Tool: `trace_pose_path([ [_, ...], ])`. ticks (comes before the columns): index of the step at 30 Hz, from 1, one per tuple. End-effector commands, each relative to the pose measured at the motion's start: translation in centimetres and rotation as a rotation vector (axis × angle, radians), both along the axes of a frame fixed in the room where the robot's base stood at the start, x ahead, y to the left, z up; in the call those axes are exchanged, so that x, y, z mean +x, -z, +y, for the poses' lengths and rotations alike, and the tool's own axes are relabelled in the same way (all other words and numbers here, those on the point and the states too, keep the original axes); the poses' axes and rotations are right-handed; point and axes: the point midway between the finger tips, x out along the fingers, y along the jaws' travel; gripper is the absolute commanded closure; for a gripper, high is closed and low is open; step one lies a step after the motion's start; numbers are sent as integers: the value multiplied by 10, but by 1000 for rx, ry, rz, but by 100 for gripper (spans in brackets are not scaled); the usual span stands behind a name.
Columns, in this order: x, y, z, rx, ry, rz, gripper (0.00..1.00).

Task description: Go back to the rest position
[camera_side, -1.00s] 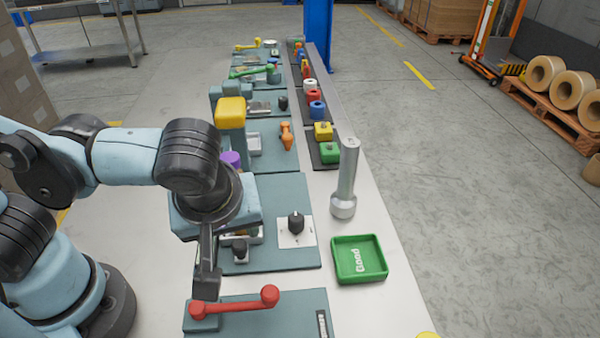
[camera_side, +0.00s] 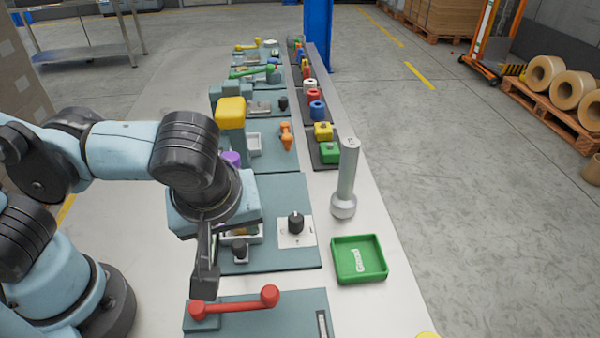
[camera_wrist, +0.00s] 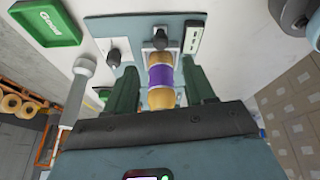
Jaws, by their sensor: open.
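In the side view a purple part (camera_side: 231,159) shows just behind my wrist.
A green "Good" tray (camera_side: 342,272) and a grey upright cylinder (camera_side: 347,180) stand at the bench's right side. A panel with a black knob (camera_side: 296,224) lies left of the tray. A yellow-topped block (camera_side: 231,112) stands behind my wrist. Several coloured blocks line the back right.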

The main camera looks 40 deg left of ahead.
Motion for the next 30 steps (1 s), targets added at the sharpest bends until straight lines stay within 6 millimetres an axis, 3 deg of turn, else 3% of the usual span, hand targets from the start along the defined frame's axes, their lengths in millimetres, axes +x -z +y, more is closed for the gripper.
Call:
trace_pose_path([
  [18,19,63,20,2,-4,0,46],
  [30,27,91,28,2,-3,0,46],
])
